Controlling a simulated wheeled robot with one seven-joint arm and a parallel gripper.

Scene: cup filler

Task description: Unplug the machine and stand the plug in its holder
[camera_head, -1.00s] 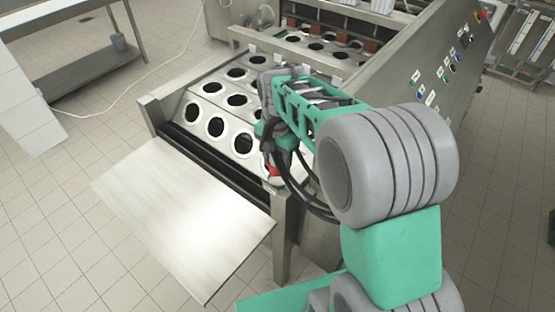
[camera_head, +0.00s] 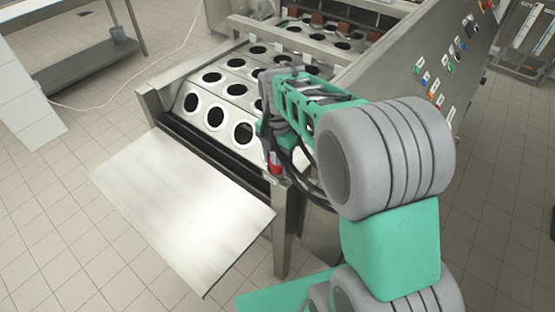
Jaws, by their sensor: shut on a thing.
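My gripper (camera_head: 276,163) points down beside the front right corner of the steel machine (camera_head: 415,80). A small red piece, which looks like the plug (camera_head: 275,168), shows at its fingertips. The gripper is shut on it, though the fingers are dark and partly hidden by my arm. Dark cable loops (camera_head: 305,180) hang beside the gripper; I cannot tell whether they belong to the plug. I cannot make out a socket or the plug's holder.
A bare steel sheet (camera_head: 180,215) juts out from the machine's front. Rows of round holes (camera_head: 214,116) lie behind it. Buttons line the right panel (camera_head: 437,85). A white cord (camera_head: 140,85) crosses the floor at left, near a steel table (camera_head: 85,62). The front floor is clear.

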